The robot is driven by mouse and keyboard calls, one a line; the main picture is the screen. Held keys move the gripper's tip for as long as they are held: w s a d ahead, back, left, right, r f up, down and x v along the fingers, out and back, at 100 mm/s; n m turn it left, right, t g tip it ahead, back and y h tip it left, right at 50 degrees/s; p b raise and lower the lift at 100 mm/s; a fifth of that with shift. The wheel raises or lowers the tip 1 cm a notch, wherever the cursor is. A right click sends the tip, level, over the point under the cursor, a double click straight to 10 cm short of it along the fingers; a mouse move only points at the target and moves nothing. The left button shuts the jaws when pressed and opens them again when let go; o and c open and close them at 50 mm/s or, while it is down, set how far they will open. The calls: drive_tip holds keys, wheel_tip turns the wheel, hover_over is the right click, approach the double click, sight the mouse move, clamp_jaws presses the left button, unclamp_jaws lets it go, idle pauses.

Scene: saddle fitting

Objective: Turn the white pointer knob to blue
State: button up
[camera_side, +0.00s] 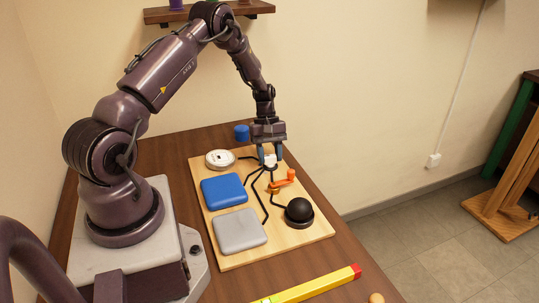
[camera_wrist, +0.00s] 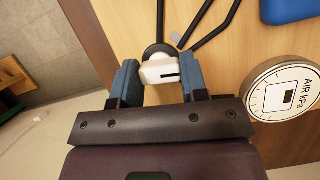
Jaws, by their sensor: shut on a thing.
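The white pointer knob (camera_wrist: 160,70) sits on a dark round base on the wooden board, with a short dark line on its right side in the wrist view. It also shows in the side view (camera_side: 269,160), small and partly covered by my fingers. My gripper (camera_wrist: 160,82) is shut on the knob, with one blue finger pad on each side of it. The gripper also shows in the side view (camera_side: 270,155), pointing down at the back of the board. A blue square pad (camera_side: 223,190) lies on the board, in front and left of the knob. Blue marks around the knob cannot be made out.
Black lines run from near the knob.

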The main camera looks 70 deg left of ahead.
drive_tip(key=m+g, duration=0.1)
drive_tip(key=m, duration=0.2)
drive_tip(key=m+g+y, duration=0.1)
drive_tip(key=m, duration=0.2)
drive_tip(key=shift+w, duration=0.1)
drive_tip(key=shift+m, duration=0.3)
idle(0.3)
drive_tip(key=o, duration=0.9)
drive_tip(key=v, duration=1.3)
drive_tip(key=shift+w+d, duration=0.15)
drive_tip(key=shift+w, duration=0.05)
